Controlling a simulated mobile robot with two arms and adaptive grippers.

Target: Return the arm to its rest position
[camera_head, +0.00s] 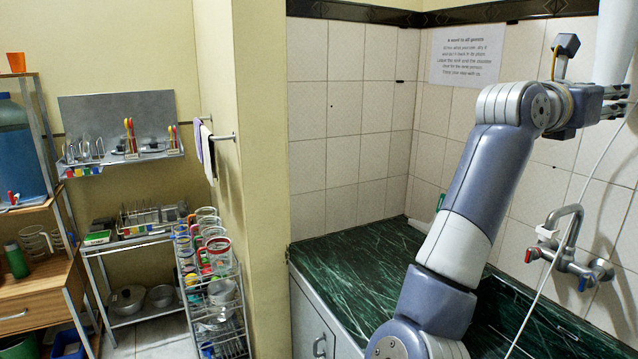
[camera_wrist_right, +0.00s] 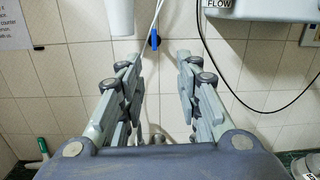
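My right arm (camera_head: 480,185) reaches up from the bottom over the counter. My right gripper (camera_head: 614,101) is raised near the tiled wall at the upper right. In the right wrist view the right gripper (camera_wrist_right: 159,70) has its two fingers spread apart, with nothing between the tips. Behind the gap hang a thin white tube and a blue lever (camera_wrist_right: 154,40). A white cylinder (camera_wrist_right: 120,16) is just left of the gap; it also shows beside the gripper in the head view (camera_head: 613,40). My left gripper is not in view.
A wall tap (camera_head: 572,250) stands out below the gripper, and the white tube (camera_head: 570,200) hangs near it. A white box marked FLOW (camera_wrist_right: 262,10) is at the upper right. The green counter (camera_head: 350,275) is bare at left. Shelves with jugs (camera_head: 214,250) stand farther left.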

